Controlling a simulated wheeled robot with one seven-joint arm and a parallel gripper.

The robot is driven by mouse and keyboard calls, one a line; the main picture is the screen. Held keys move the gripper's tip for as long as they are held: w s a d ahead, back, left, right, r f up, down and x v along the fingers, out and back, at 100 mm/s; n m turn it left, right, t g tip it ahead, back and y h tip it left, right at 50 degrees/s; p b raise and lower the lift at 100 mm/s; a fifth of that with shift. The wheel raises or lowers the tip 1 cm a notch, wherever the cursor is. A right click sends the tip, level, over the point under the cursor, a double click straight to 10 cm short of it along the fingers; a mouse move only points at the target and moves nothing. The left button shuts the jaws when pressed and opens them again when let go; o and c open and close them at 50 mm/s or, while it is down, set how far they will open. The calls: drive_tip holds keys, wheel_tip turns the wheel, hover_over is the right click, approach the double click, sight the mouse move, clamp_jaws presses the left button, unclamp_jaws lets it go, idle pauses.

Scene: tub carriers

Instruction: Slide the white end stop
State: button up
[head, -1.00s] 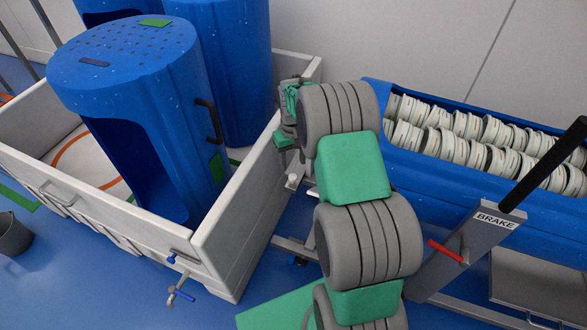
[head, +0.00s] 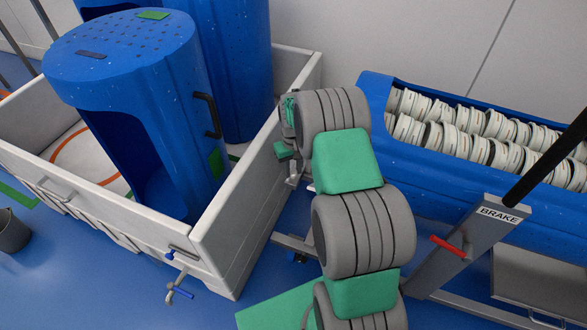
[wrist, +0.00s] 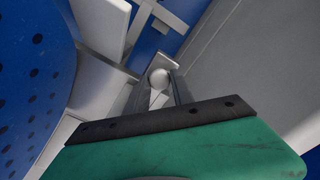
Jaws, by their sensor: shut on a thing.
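The rest of the stop is largely hidden by the fingers and the green and black palm.
The white cart (head: 235,225) holds upright blue drums (head: 160,110) left of my gripper. To the right is a blue trough (head: 430,185) full of white ring-shaped parts (head: 470,120). A brake post (head: 475,225) with a red handle stands in front of it.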

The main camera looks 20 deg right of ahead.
clamp_jaws()
idle(0.9)
